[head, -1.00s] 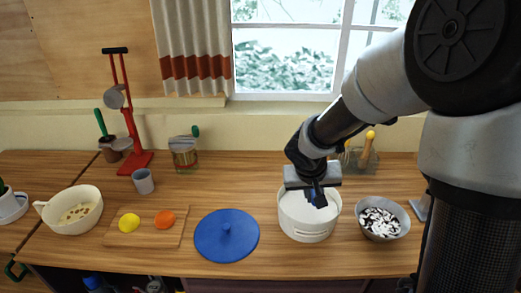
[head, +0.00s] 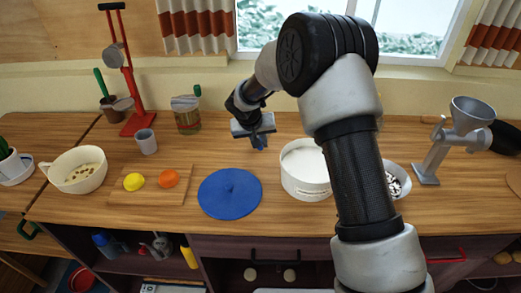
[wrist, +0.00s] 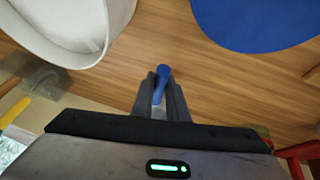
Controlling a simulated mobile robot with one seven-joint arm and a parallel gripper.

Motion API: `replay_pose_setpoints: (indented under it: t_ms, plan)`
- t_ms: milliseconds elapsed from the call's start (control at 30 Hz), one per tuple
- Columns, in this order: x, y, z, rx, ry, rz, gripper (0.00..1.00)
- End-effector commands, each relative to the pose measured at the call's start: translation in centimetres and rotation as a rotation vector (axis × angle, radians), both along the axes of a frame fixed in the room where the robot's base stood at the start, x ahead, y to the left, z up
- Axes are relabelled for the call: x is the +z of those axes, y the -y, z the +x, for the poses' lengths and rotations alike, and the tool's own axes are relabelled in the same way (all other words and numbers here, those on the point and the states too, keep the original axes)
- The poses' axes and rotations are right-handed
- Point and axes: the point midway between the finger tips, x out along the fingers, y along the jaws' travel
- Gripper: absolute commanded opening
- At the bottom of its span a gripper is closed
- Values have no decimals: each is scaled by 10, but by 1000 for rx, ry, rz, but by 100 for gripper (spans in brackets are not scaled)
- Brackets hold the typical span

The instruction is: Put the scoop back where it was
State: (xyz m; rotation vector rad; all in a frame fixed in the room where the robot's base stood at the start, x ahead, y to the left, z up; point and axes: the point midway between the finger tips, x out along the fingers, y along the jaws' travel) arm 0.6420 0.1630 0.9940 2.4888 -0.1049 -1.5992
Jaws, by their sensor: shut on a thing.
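My gripper (head: 258,141) is over the counter, behind and between the blue lid and the white canister. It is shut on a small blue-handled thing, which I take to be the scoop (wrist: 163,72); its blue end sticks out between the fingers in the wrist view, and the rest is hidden. The white round canister (head: 305,180) stands open to the right of my gripper, partly behind my arm. The blue lid (head: 230,200) with a knob lies flat on the counter, left of the canister.
A bowl (head: 405,184) of black and white pieces stands right of the canister, partly hidden by my arm. A metal grinder (head: 436,155) is farther right. A board (head: 151,198) with lemon and orange, a grey cup (head: 146,142) and a jar (head: 187,116) are left.

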Motion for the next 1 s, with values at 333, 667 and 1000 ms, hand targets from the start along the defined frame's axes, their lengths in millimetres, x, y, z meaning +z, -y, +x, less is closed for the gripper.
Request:
replay_pose_setpoints:
  t_ms: [333,667,1000]
  plan:
    - [-38,0,0,1,-1,-2,0]
    - [-44,0,0,-1,2,0,0]
    - [-45,0,0,-1,1,0,32]
